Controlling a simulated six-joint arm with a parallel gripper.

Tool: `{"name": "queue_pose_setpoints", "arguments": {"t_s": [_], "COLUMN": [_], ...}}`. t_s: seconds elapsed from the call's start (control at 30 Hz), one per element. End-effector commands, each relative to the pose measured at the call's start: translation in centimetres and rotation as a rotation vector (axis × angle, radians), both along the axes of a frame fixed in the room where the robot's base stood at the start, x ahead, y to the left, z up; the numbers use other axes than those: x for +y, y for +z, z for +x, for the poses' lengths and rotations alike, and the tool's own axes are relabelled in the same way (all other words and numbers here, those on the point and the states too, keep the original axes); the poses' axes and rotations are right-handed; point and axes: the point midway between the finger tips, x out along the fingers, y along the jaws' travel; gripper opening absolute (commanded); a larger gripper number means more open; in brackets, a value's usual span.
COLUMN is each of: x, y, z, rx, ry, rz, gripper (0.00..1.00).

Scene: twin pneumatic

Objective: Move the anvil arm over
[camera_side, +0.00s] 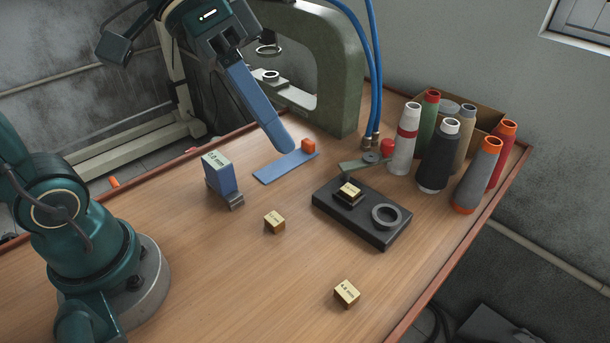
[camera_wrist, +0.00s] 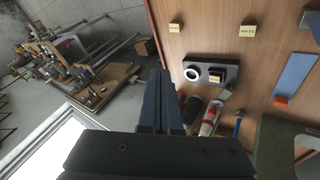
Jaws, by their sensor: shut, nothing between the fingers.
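I cannot tell for certain which part is the anvil arm. A flat blue bar (camera_side: 272,172) with an orange block (camera_side: 308,146) at one end lies on the table before the green C-shaped press frame (camera_side: 345,85). The bar (camera_wrist: 296,74) and orange block (camera_wrist: 281,101) also show at right in the wrist view. A grey-green strip (camera_side: 352,165) with a red knob (camera_side: 387,147) lies right of the frame's foot. My gripper (camera_side: 285,150) is shut and empty, its long blue fingers slanting down near the bar; contact is unclear. The fingers (camera_wrist: 160,75) also show in the wrist view.
A black plate (camera_side: 378,238) holds a grey ring (camera_side: 386,215) and a brass block (camera_side: 350,189). Several thread cones (camera_side: 440,155) crowd the right edge. A blue-sided block (camera_side: 220,174) and brass blocks (camera_side: 275,221) stand on the table. Blue hoses (camera_side: 376,70) hang beside the frame.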

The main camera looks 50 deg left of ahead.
Motion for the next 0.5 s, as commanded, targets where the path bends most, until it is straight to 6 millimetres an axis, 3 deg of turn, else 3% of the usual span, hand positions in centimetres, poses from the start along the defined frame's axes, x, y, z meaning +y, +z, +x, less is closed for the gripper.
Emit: {"name": "queue_pose_setpoints", "arguments": {"t_s": [0.27, 0.5], "x": [0.2, 3.7], "y": [1.2, -0.2], "z": [7.9, 14.7], "rx": [0.054, 0.031], "ry": [-0.009, 0.074], "rz": [-0.345, -0.624], "gripper": [0.00, 0.00]}}
